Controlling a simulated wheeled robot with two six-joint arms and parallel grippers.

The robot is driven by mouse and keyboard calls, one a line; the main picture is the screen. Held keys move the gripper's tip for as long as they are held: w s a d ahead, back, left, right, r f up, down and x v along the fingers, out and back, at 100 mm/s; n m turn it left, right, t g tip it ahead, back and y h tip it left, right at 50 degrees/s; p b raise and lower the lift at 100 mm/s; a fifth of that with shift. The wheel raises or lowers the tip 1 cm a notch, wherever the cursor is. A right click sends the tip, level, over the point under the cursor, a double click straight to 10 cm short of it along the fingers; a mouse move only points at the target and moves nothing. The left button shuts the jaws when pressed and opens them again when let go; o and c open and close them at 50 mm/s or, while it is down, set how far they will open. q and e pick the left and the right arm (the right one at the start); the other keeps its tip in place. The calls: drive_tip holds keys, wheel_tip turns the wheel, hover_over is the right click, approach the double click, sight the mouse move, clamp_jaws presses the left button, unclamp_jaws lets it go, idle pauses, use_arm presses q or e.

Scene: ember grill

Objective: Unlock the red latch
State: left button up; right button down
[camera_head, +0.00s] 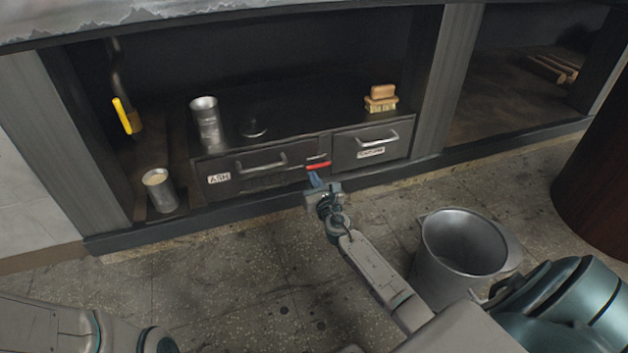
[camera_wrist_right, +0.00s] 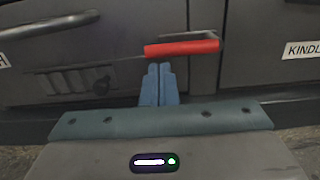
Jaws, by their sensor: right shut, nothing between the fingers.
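The red latch (camera_head: 318,165) is a short red-handled bar on the front of the ash drawer unit, near the gap between the two drawers. It lies about level in the right wrist view (camera_wrist_right: 182,47), with a thin dark rod running left from it. My right gripper (camera_head: 314,178) is shut and empty. Its blue fingertips (camera_wrist_right: 160,70) are just under the left end of the red handle; I cannot tell whether they touch it. Of my left arm only links show at the lower left; its gripper is out of view.
The ASH drawer (camera_head: 262,170) and the kindling drawer (camera_head: 371,146) have bar handles. A metal cup (camera_head: 205,118) and sponge-like blocks (camera_head: 381,97) stand on top. Another cup (camera_head: 160,190) stands at the left. A metal bucket (camera_head: 462,245) stands on the floor to the right of my arm.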

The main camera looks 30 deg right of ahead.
drive_tip(key=shift+a+r+m, duration=0.1)
drive_tip(key=shift+r+m, duration=0.25)
drive_tip(key=shift+m, duration=0.25)
wheel_tip(320, 180, up, 2)
drive_tip(key=m+p, duration=0.1)
drive_tip(key=m, duration=0.2)
drive_tip(key=shift+a+p, duration=0.1)
drive_tip(key=shift+p, duration=0.2)
drive_tip(key=d+r+m+p, duration=0.2)
drive_tip(key=d+r+m, duration=0.2)
drive_tip(key=m, duration=0.9)
drive_tip(key=shift+s+r+g+h, duration=0.3)
drive_tip(key=shift+s+r, duration=0.15)
drive_tip(key=shift+r, duration=0.4)
drive_tip(key=shift+d, duration=0.25)
drive_tip(key=shift+a, duration=0.15)
